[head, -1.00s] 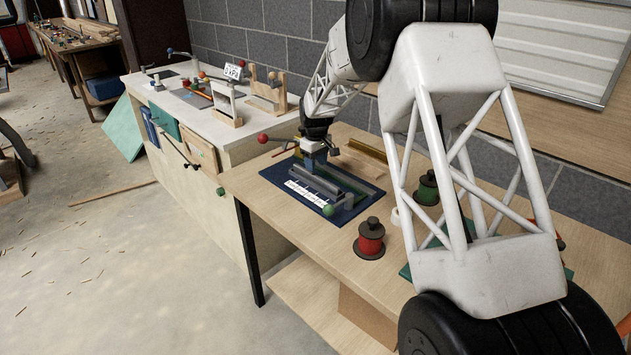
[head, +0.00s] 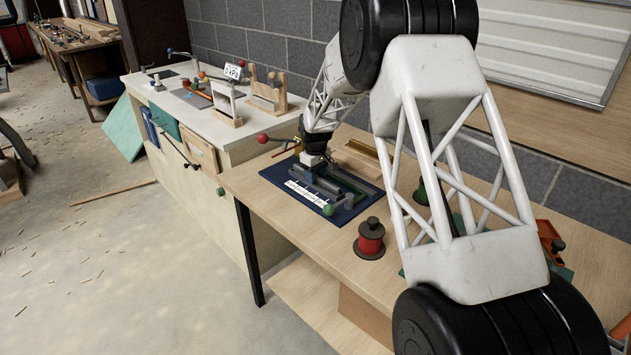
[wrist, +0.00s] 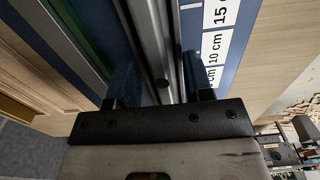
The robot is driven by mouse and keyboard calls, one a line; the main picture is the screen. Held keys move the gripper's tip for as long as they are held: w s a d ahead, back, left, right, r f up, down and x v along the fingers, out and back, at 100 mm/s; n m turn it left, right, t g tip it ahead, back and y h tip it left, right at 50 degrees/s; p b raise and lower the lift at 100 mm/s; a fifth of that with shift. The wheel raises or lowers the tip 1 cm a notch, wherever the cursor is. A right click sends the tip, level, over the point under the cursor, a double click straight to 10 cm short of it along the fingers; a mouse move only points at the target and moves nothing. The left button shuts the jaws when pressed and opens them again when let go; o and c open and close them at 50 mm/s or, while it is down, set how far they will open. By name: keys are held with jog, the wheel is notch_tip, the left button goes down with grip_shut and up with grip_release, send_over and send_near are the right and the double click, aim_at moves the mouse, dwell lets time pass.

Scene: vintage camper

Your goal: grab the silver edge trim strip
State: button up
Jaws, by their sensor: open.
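The silver edge trim strip (wrist: 152,38) runs lengthwise between my fingers in the wrist view. It lies among grey bars on a blue mat (head: 371,189); in the head view the strip (head: 325,187) is small and hard to separate from them. My gripper (wrist: 160,84) is open, with one blue finger on each side of the strip. I cannot tell whether either finger touches it. In the head view my gripper (head: 309,162) is low over the far-left end of the bars, partly hidden by my wrist.
A white scale label (wrist: 218,30) lies beside the bars. A green ball knob (head: 328,210) is at their near end and a red one (head: 263,138) at the table's far-left edge. A red spool (head: 371,238) stands right of the mat. A brass-coloured strip (head: 372,150) lies behind.

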aim_at(316, 175)
grip_shut()
dwell(0.3)
notch_tip(316, 175, up, 10)
dwell(0.9)
dwell(0.5)
